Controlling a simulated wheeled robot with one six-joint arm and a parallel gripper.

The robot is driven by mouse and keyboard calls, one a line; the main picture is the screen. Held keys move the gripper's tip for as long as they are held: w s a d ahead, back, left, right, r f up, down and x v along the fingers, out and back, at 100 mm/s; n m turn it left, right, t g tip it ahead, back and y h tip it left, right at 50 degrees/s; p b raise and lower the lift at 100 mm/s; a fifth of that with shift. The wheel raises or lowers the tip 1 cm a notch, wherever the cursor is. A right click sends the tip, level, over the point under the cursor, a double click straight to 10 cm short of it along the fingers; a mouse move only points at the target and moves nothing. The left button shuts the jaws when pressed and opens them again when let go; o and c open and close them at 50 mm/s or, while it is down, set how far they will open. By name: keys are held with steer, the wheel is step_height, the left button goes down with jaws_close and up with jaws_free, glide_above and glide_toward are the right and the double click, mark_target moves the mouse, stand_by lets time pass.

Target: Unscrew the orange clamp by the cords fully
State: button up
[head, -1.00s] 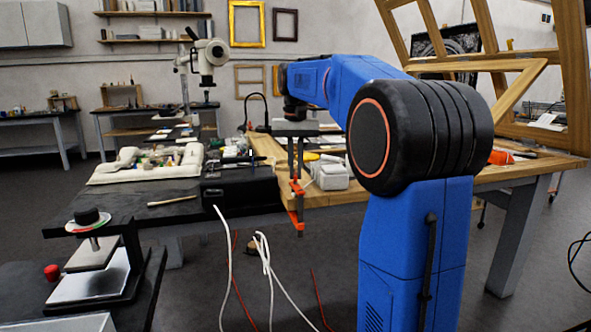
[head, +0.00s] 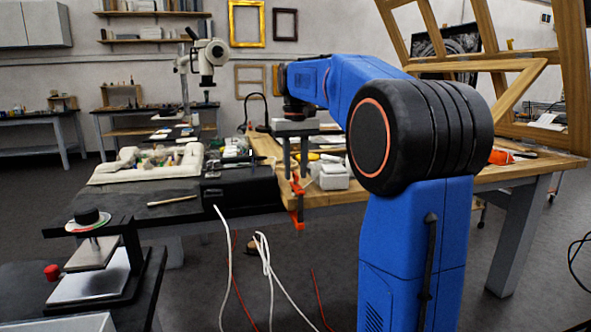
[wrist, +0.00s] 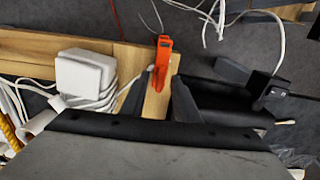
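The orange clamp (head: 297,190) sits on the front edge of the wooden workbench, with its lower part hanging below the top. In the wrist view the clamp (wrist: 161,62) shows at upper centre, on the wooden edge. My gripper (head: 296,172) points down just above the clamp in the head view. In the wrist view my gripper (wrist: 163,80) is open, with one dark finger to each side of the clamp's line. I see no contact, and the exact height gap is hard to tell.
White cords (head: 264,252) hang below the bench beside thin red cords. A white adapter block (wrist: 85,72) with coiled cable lies left of the clamp in the wrist view. The floor in front is mostly free.

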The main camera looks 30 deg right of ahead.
mark_target(296, 174)
step_height(296, 174, up, 17)
steer(key=shift+r, duration=0.2)
stand_by(0.7)
stand_by(0.5)
steer(key=s+a+f+n+t, duration=0.1)
steer(key=s+a+f, duration=0.4)
steer(key=s+f, duration=0.5)
steer(key=s+a+f+n+t, duration=0.1)
steer(key=s+a+f, duration=0.4)
steer(key=s+f, duration=0.5)
steer(key=s+a+f+n+t, duration=0.1)
steer(key=s+a+f+t, duration=0.1)
steer(key=s+a+f, duration=0.4)
steer(key=s+f, duration=0.5)
steer(key=f, duration=0.8)
steer(key=shift+f+t, duration=0.15)
steer(key=shift+t, duration=0.25)
